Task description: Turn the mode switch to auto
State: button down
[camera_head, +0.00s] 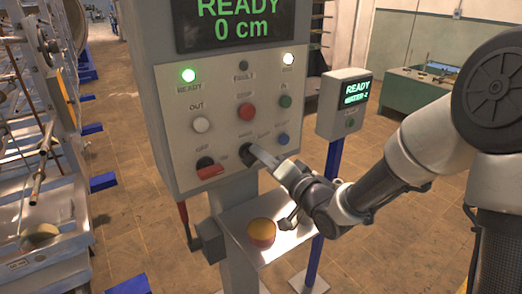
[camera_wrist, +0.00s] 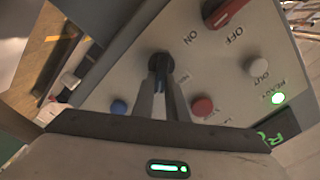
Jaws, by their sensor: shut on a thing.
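The mode switch (camera_head: 246,155) is a dark round knob low on the front of the grey control panel (camera_head: 180,125). My gripper (camera_head: 256,153) reaches it from the right, with its fingertips at the knob. In the wrist view the two fingers (camera_wrist: 161,82) close on the black mode switch (camera_wrist: 160,62) from both sides. The fingers hide part of the knob. Its label is too small and partly covered to read, so I cannot tell its setting.
A red-handled on/off switch (camera_head: 210,171) sits just left of the mode switch. A red button (camera_head: 246,111), a white button (camera_head: 201,124) and a blue button (camera_head: 282,139) are close around. A small shelf (camera_head: 275,245) below carries a red and yellow round object (camera_head: 262,232).

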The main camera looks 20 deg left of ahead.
jog(key=shift+m, duration=0.6)
jog(key=shift+f+p, duration=0.1)
jog(key=shift+p, duration=0.2)
jog(key=c, duration=1.8)
grip_release()
jog(key=shift+d, duration=0.1)
jog(key=shift+o, duration=0.2)
jog(key=p+v, duration=1.4)
jog(key=v, duration=0.3)
jog(key=shift+d, duration=0.2)
